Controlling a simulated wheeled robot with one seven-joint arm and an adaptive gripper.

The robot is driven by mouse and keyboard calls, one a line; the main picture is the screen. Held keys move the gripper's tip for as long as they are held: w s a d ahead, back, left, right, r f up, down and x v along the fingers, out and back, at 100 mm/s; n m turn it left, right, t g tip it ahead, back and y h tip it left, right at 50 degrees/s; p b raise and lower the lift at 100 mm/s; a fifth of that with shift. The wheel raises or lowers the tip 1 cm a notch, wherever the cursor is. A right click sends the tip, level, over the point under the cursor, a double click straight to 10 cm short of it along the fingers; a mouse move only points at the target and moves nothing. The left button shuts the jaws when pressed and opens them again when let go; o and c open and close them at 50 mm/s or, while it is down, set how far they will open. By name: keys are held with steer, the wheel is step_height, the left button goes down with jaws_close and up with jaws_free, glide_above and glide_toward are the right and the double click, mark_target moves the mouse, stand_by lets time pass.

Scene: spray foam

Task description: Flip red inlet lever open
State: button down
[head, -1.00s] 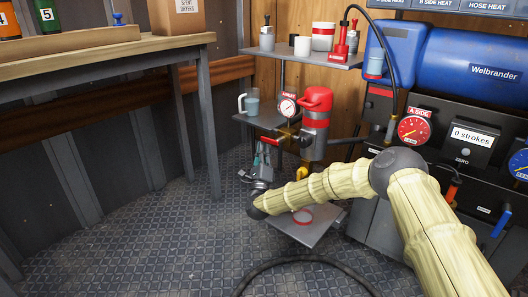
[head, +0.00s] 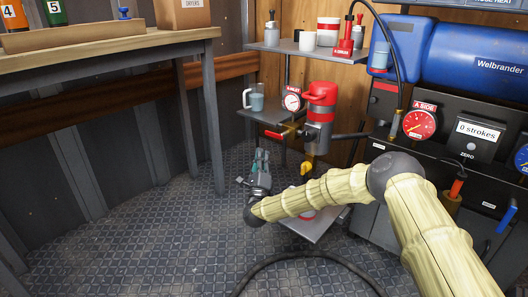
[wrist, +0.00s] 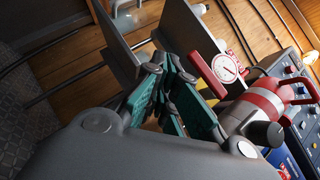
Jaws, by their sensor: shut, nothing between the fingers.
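The red inlet lever (head: 273,135) sticks out to the left of a brass valve (head: 290,131), below the round A INLET gauge (head: 292,102). In the wrist view the red lever (wrist: 205,75) is a slanted red bar just right of the fingers, beside the white-faced gauge (wrist: 225,68). My gripper (head: 261,156) points upward below and slightly left of the lever. Its teal fingers (wrist: 160,70) are closed with nothing between them. They appear close to the lever, and I cannot tell whether they touch it. The valve is mostly hidden in the wrist view.
A red-topped grey canister (head: 320,105) stands right of the valve. A small shelf (head: 258,118) with a mug (head: 255,98) is at the left, and a higher shelf (head: 305,52) holds containers. The blue tank machine (head: 475,65) is at the right. The floor at the left is clear.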

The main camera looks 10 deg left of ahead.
steer(key=s+f, duration=0.1)
steer(key=s+a+f, duration=0.1)
steer(key=s+f+b, duration=0.1)
steer(key=shift+a+f, duration=0.25)
steer(key=shift+a, duration=0.05)
steer(key=shift+a, duration=0.1)
